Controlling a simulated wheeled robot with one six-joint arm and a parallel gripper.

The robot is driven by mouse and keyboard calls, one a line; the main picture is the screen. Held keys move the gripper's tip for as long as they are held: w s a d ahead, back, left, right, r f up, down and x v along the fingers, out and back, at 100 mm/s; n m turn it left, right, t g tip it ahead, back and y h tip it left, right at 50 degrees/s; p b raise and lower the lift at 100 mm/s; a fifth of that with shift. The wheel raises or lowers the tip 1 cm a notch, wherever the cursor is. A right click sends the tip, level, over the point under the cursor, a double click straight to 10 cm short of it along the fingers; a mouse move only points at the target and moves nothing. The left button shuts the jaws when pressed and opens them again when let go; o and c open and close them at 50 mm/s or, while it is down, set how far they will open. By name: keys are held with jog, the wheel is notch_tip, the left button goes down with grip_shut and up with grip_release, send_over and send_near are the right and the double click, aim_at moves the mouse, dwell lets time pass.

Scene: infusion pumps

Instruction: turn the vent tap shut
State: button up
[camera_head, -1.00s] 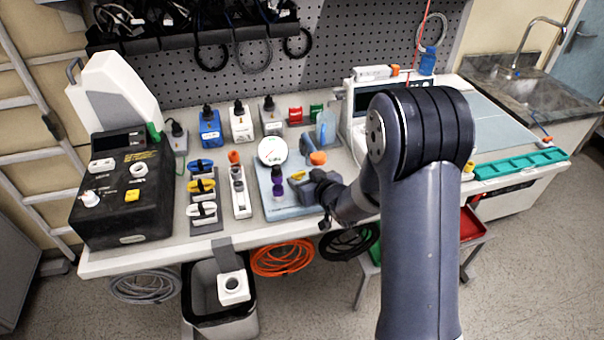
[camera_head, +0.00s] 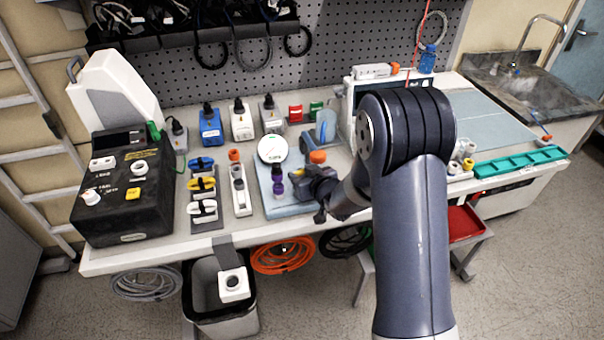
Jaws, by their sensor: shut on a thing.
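A blue test board (camera_head: 276,208) lies on the bench. It carries a white round gauge (camera_head: 272,149) and a purple and black fitting (camera_head: 278,186) below it. My gripper (camera_head: 299,189) is low over the right part of the board, just right of the purple fitting. It is shut on a small part there, which I take to be the vent tap; the jaws and wrist hide it, so its angle cannot be told. A bit of yellow (camera_head: 297,175) shows at the gripper's far side.
An orange-capped part (camera_head: 317,157) stands just behind my gripper. A white stand with an orange top (camera_head: 239,190) is left of the board. A black pump box (camera_head: 125,190) fills the bench's left end. A bin (camera_head: 222,318) stands in front, below the bench.

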jog(key=shift+c, duration=1.1)
jog(key=shift+f+b, duration=0.15)
jog(key=shift+b, duration=0.45)
jog(key=m+h+b, duration=0.1)
jog(key=b, duration=0.1)
jog(key=shift+a+t+b, duration=0.15)
jog(key=shift+t+b, duration=0.2)
jog(key=shift+t, duration=0.05)
jog(key=shift+r+m+h+b, duration=0.2)
jog(key=shift+m+h+b, duration=0.1)
jog(key=o, duration=1)
jog(key=shift+s, duration=0.15)
